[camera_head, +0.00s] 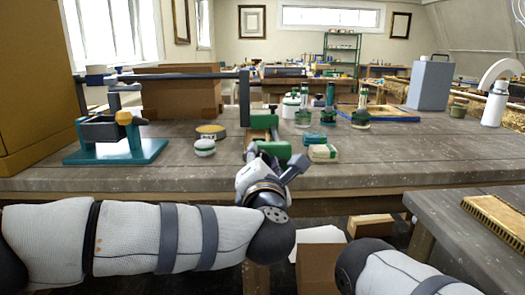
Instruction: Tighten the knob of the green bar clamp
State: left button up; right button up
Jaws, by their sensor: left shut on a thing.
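The green bar clamp (275,149) lies on the workbench in the middle of the view, pointing away from me, with a wood-coloured piece beside its green parts. My left gripper (283,166) is at its near end, at the bench's front edge. It is shut on the clamp's knob, which is mostly hidden behind the gripper and wrist. My right arm shows only at the bottom right; its gripper is out of view.
A teal-based fixture (118,152) with a long dark bar stands left. A round tin (211,132), a small white-and-green pot (205,147) and green-lidded jars (303,115) flank the clamp. A grey canister (430,84) stands right. The bench's right front is clear.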

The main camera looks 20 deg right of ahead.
pick_arm(q)
jog(key=m+p, duration=0.2)
jog(key=m, duration=0.3)
jog(key=shift+r+m, duration=0.15)
jog(key=shift+m, duration=0.15)
jog(key=m+p, duration=0.1)
jog(key=m, duration=0.2)
jog(key=shift+f, duration=0.2)
jog(key=shift+d+f+m, duration=0.1)
jog(key=shift+f+m, duration=0.05)
jog(key=shift+m, duration=0.45)
pick_arm(e)
jog(key=w+r+t, duration=0.1)
jog(key=w+r, duration=0.3)
jog(key=shift+w+r+t, duration=0.2)
jog(key=shift+r+t, duration=0.1)
jog(key=shift+t, duration=0.1)
pick_arm(q)
jog(key=shift+f+p, duration=0.15)
jog(key=shift+p, duration=0.15)
